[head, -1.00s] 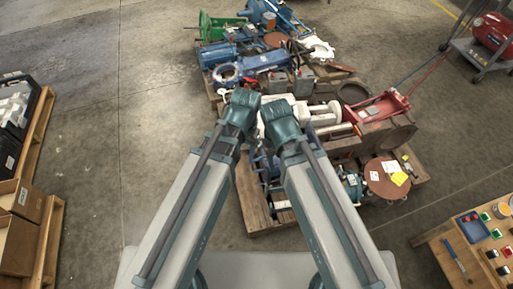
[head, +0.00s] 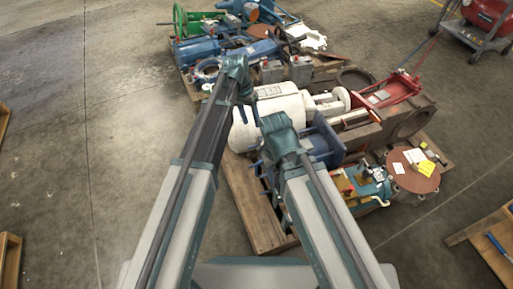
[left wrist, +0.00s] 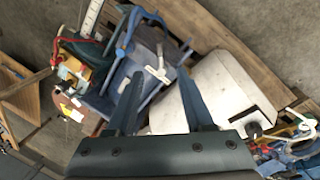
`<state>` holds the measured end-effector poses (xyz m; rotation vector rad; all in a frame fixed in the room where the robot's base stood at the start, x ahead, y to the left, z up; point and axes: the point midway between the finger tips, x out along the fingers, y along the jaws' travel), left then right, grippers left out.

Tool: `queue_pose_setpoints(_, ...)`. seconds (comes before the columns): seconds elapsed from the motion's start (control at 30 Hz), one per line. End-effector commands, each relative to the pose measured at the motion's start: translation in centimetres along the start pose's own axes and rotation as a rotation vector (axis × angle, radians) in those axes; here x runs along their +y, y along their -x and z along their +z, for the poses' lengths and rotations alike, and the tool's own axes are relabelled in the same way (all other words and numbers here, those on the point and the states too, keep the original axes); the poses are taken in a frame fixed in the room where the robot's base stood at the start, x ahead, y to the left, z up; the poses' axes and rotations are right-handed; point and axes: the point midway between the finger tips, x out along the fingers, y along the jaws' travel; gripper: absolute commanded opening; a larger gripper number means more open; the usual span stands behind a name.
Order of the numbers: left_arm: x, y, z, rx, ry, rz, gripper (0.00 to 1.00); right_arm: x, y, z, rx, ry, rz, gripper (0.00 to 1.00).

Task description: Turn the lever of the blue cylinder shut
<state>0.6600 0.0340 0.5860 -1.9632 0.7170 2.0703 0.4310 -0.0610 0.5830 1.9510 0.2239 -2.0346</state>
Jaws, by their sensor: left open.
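In the head view a blue cylindrical body (head: 198,50) lies at the back left of the pallet load; I cannot make out a lever on it. A blue open-framed part (head: 322,142) sits nearer, right of a white cylinder (head: 272,112). In the left wrist view this blue part (left wrist: 146,68) lies beyond my fingers, with a small pale T-shaped piece (left wrist: 157,70) on it. I cannot tell which is the task's cylinder. My left gripper (head: 246,112) is open and empty above the white cylinder; its fingers show in the left wrist view (left wrist: 158,82). My right gripper is mostly hidden behind its arm.
A teal and yellow machine part (head: 368,186) and a round rusty plate (head: 414,172) with paper tags lie at the right. A red frame (head: 393,90) stands behind. The wooden pallet (head: 255,212) is bare at its near left corner.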

Motion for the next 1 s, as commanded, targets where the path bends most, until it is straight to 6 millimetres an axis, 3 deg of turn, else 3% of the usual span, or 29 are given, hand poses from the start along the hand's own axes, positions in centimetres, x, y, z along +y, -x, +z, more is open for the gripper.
queue_pose_setpoints(0.37, 0.0, -1.1, 0.0, 0.0, -0.001, 0.0, 0.52, -0.1, -1.1, -0.1, 0.0, 0.0, 0.001, 0.5)
queue_pose_setpoints(1.0, -0.1, -9.7, 0.0, 0.0, 0.0, 0.0, 0.52, -1.0, -9.4, -0.6, 0.004, 0.012, 0.0, 0.5)
